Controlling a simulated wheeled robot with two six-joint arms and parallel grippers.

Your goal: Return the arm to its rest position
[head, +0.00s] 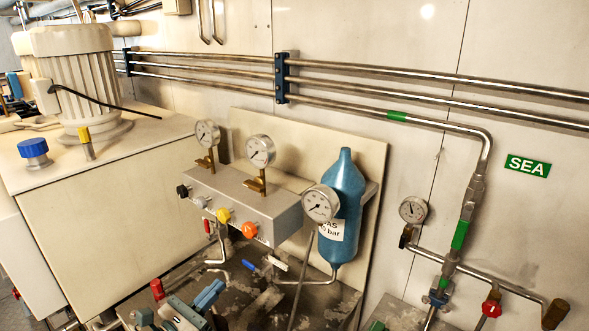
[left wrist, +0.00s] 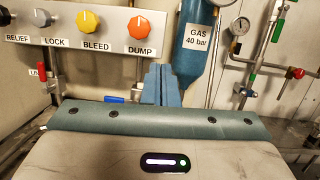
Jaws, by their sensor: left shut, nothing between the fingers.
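My left gripper (head: 212,291) is low in the head view, below the grey valve block (head: 245,205). In the left wrist view its two blue fingers (left wrist: 161,84) stand upright side by side, closed with nothing between them. Behind them are the orange DUMP knob (left wrist: 138,27) and the blue gas bottle (left wrist: 196,52) labelled GAS 40 bar. The fingers appear apart from the knobs. My right gripper is in neither view.
Pressure gauges (head: 260,151) stand on and beside the block. A SEA pipe with a green-marked section (head: 459,235) and a red-handled valve (head: 491,309) are at right. A cream cabinet (head: 110,215) carrying a motor (head: 80,85) stands at left.

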